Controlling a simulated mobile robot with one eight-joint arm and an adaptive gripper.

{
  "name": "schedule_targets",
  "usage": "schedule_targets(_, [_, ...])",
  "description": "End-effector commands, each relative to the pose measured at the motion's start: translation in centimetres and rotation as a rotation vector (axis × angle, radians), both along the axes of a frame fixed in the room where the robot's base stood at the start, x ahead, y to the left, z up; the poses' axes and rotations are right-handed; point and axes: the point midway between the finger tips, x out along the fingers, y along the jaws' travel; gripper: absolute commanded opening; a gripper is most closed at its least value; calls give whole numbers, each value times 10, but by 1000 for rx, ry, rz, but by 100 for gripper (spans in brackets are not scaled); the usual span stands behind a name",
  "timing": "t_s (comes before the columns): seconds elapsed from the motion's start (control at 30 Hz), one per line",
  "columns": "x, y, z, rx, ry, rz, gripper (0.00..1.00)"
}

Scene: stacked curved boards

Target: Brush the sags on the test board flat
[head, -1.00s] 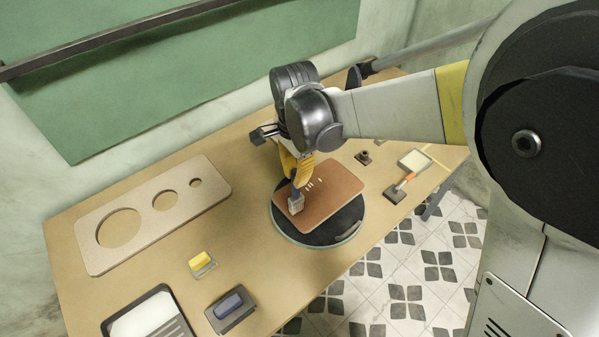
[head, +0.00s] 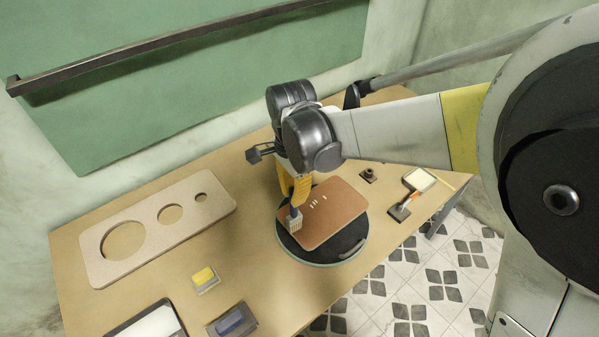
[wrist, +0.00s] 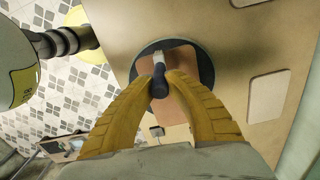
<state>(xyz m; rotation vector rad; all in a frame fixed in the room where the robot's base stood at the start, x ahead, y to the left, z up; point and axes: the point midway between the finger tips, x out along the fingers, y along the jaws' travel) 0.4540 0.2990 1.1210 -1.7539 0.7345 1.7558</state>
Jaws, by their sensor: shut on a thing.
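The test board (head: 335,215) is a reddish-brown rounded panel lying on a dark round turntable (head: 350,245). A few short pale sags (head: 318,202) show near the middle of its far part. My gripper (head: 296,188) has yellow fingers and is shut on the brush (head: 295,220). The brush points down, with its pale bristle end at the board's left end; I cannot tell if it touches. In the wrist view, my gripper (wrist: 160,82) holds the brush's dark handle (wrist: 159,84), over the board (wrist: 180,60), which is partly hidden by the fingers.
A beige plate with three round holes (head: 150,250) lies at left. A yellow block (head: 204,277), a blue block on a dark base (head: 232,322) and a tray (head: 150,325) are in front. An orange-handled tool (head: 405,207) and a small dark part (head: 369,175) lie at right.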

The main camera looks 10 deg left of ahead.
Motion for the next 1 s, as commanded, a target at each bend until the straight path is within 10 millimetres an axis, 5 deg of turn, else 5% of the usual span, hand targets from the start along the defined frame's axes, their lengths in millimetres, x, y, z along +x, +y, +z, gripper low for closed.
schedule_targets(0.47, [0, 0, 8, 0, 0, 0, 0])
schedule_targets(1.0, [0, 0, 63, 0, 0, 0, 0])
